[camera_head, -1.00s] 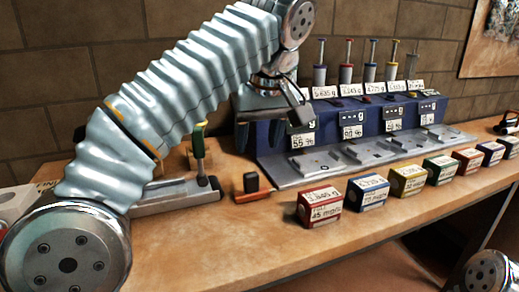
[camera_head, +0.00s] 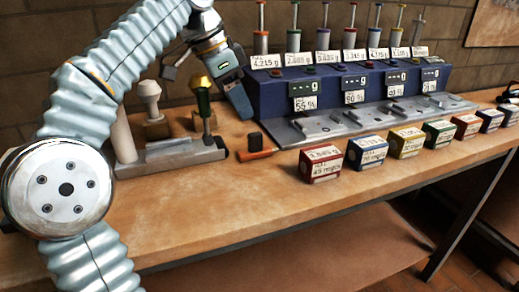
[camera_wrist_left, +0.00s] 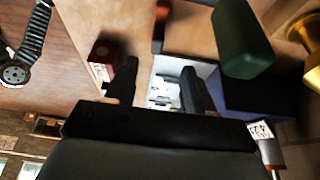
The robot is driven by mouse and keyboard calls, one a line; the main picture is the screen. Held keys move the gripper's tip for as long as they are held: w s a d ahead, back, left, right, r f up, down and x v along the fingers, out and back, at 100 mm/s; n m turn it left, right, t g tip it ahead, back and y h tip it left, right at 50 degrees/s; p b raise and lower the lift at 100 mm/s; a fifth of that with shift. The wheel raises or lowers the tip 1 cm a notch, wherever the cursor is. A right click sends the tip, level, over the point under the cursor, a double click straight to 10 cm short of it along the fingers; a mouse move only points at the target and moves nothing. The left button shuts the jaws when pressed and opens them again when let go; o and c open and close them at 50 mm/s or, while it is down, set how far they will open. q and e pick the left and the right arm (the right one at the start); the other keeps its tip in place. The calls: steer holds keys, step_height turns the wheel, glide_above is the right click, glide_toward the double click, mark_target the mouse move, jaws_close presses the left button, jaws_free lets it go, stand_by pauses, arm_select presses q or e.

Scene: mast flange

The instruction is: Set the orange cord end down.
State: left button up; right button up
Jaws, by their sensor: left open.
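A short orange piece (camera_head: 258,154) lies flat on the wooden bench, beside a small dark block (camera_head: 255,140); I cannot tell whether they are joined. No cord is clearly visible. My left gripper (camera_head: 204,83) is raised above the bench, behind and above the orange piece, with its fingers spread and nothing between them. In the left wrist view the two dark fingers (camera_wrist_left: 157,88) stand apart with a gap. My right gripper is out of view.
A lever with a green handle and gold knob (camera_head: 201,95) stands close to the left gripper. A blue cabinet (camera_head: 275,93) with metal plates is to the right. Several coloured boxes, such as the red one (camera_head: 321,164), line the bench. The front left bench is clear.

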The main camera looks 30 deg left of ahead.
mark_target(252, 134)
arm_select(q)
steer(key=b+x, duration=0.1)
steer(key=x, duration=0.7)
steer(key=b+x, duration=0.1)
steer(key=x, duration=0.1)
steer(key=shift+s+f, duration=0.1)
steer(key=shift+s, duration=0.25)
jaws_close()
